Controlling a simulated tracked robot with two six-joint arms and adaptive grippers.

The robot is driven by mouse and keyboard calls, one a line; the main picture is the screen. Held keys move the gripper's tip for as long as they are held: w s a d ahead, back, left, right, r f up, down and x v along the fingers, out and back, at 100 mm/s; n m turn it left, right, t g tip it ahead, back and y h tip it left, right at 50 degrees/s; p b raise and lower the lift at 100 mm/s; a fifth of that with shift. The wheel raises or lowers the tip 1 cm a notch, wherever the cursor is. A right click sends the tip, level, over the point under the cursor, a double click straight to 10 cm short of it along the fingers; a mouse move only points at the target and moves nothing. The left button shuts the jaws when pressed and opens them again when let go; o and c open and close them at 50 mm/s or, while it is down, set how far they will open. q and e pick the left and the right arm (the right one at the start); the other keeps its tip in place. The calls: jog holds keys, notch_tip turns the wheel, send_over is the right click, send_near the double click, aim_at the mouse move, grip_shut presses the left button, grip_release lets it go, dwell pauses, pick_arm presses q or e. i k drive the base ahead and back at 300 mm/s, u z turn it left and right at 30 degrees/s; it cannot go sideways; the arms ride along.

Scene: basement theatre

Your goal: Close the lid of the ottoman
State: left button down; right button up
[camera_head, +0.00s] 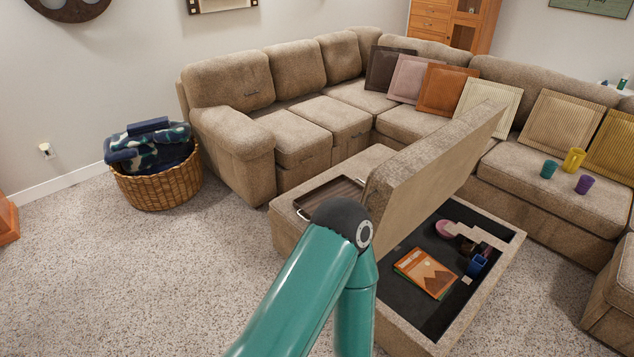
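The beige ottoman (480,290) stands in front of the sectional sofa. Its hinged lid (440,165) is raised and tilted, so the dark storage space is open to view. Inside lie an orange book or folder (426,272), a pink round item (445,228), a blue item (477,265) and some small dark items. A teal arm of mine with a dark elbow joint rises from the bottom centre and overlaps the ottoman's near side. Neither gripper shows, and whether the arm touches the ottoman cannot be told.
A dark tray (328,193) rests on the ottoman's left part, beside the lid. A wicker basket (158,186) with blankets stands at the left. Three cups, one yellow (573,160), are on the sofa seat (520,165). Open carpet (150,280) lies at the left front.

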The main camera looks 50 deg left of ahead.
aim_at(400, 192)
jog(key=u, duration=0.8)
jog(key=i, duration=1)
jog(key=u, duration=0.15)
